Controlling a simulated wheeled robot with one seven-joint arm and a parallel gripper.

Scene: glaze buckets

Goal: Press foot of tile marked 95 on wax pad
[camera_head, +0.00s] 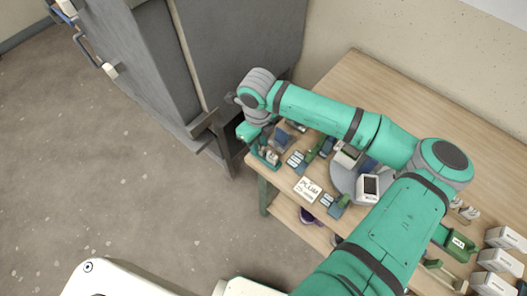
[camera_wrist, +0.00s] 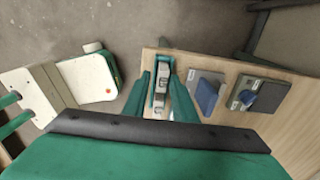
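My gripper (camera_wrist: 161,80) points down over the table's left end. In the wrist view its two teal fingers stand apart, on either side of a narrow teal holder with small grey and white pieces (camera_wrist: 160,92). I see no finger clearly closed on a piece. In the head view the teal holder (camera_head: 267,156) sits at the table's near left corner, just below my gripper (camera_head: 247,132). The number 95 cannot be read on any piece. A grey pad with a blue block (camera_wrist: 207,92) lies beside the fingers; I cannot tell whether it is the wax pad.
A second grey pad with a blue piece (camera_wrist: 262,94) lies farther right. A card reading PLUM (camera_head: 307,189) lies at the table's front edge. A round grey turntable (camera_head: 343,180), white boxes (camera_head: 500,260) and a green holder (camera_head: 458,244) stand farther right. A grey cabinet (camera_head: 235,50) stands behind left.

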